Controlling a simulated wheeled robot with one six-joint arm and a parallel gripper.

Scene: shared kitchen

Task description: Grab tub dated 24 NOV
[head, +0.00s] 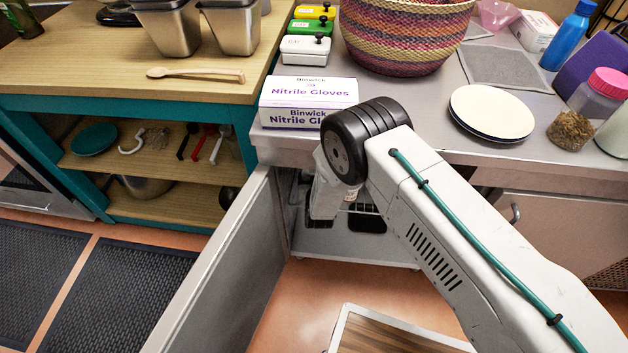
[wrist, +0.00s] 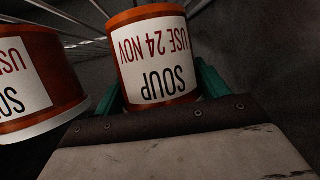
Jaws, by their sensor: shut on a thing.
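In the wrist view, an orange-red tub (wrist: 155,57) has a white label that reads "SOUP USE 24 NOV", upside down in the picture. My gripper (wrist: 158,88) is shut on this tub, with a teal finger on each side of it. A second orange-red tub (wrist: 35,75) stands close by on the left, its label cut off by the frame edge, so its date cannot be read. In the head view my arm reaches down into an open cabinet under the counter; the gripper and the tubs are hidden there.
The open cabinet door (head: 225,275) stands to the left of my arm. Thin metal rack wires (wrist: 75,20) run behind the tubs. A glove box (head: 308,100) sits at the counter edge just above the opening, close to my arm. Stacked plates (head: 491,110) lie on the counter right.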

